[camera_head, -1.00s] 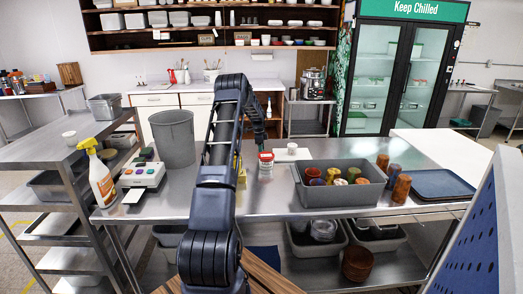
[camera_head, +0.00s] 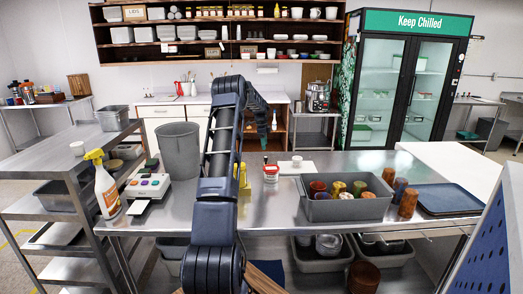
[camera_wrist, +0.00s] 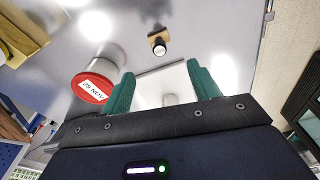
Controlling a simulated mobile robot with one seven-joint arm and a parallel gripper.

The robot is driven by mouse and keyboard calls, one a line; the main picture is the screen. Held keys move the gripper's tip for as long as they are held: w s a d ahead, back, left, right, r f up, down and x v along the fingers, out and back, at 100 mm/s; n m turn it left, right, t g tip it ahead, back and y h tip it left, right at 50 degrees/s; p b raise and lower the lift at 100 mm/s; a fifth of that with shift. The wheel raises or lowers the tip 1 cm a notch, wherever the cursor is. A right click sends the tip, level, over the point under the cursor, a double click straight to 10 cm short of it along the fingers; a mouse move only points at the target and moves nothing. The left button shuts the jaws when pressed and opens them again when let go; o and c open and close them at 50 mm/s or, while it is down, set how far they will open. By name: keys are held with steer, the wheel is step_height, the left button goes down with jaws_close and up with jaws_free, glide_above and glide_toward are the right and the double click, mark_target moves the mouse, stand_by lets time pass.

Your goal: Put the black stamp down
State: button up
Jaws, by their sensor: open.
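My gripper (camera_head: 263,143) is open and raised above the steel table, its green fingers (camera_wrist: 163,80) apart with nothing held between them. In the wrist view, a small stamp (camera_wrist: 158,42) with a tan block and a dark, shiny-topped handle stands on the table beyond the fingertips, apart from them. I take it for the black stamp. In the head view it is too small to make out surely. A white square plate (camera_wrist: 160,80) lies below the fingers, partly hidden by them; it also shows in the head view (camera_head: 310,169).
A red-lidded tub (camera_head: 271,174) marked "25 NOV" stands left of the plate. A grey bin (camera_head: 345,209) with several cups is at right, near a blue tray (camera_head: 447,200).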

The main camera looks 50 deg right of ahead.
steer(key=w+a+r+n+t, duration=0.1)
steer(key=w+a+r+n, duration=0.2)
steer(key=a+r, duration=0.65)
steer(key=w+a+r+n, duration=0.2)
steer(key=a+r+n, duration=0.3)
steer(key=a, duration=0.7)
steer(key=s+a+r+n+t, duration=0.1)
steer(key=s+a+r+n, duration=0.3)
steer(key=a, duration=0.6)
steer(key=w+a+r+n+t, duration=0.1)
steer(key=a+r, duration=0.4)
steer(key=a, duration=0.5)
steer(key=s+a+r+n+t, duration=0.1)
steer(key=s+a+n, duration=0.4)
steer(key=a, duration=0.5)
steer(key=s+a+r+n, duration=0.2)
steer(key=s+a+n, duration=0.1)
steer(key=s+a, duration=0.55)
steer(key=s+a+f+n, duration=0.3)
steer(key=s+a+n, duration=0.1)
steer(key=s+a, duration=0.2)
steer(key=s+a+f+n+t, duration=0.1)
steer(key=s+a+f+n, duration=0.2)
steer(key=s+a, duration=0.4)
steer(key=shift+s+a+f+n+t+y, duration=0.3)
steer(key=shift+s+f+n+y, duration=0.15)
steer(key=shift+s, duration=0.55)
